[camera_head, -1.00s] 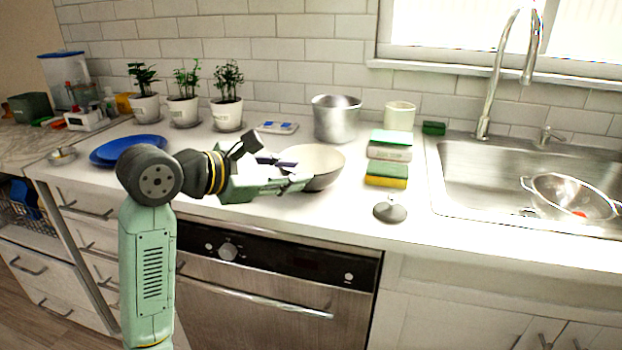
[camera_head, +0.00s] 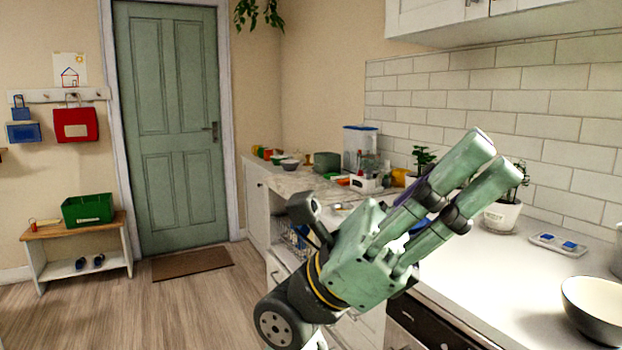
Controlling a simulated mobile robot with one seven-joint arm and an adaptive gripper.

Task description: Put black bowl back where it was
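A bowl (camera_head: 596,312) with a dark outside and a pale cream inside stands upright on the white counter at the right edge of the view, partly cut off. My gripper (camera_head: 498,158) is raised in front of the counter, to the left of the bowl and apart from it. Its two green fingers point up and to the right with a gap between them, and I see nothing held. The gripper hides part of the counter and the plants behind it.
A potted plant (camera_head: 502,216) and a small device with blue patches (camera_head: 558,244) stand behind the bowl. A marble-topped counter farther back holds a small bowl (camera_head: 290,164) and a clear blue-lidded container (camera_head: 360,146). A bench (camera_head: 78,236) with a green crate stands left of the door. The floor between is open.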

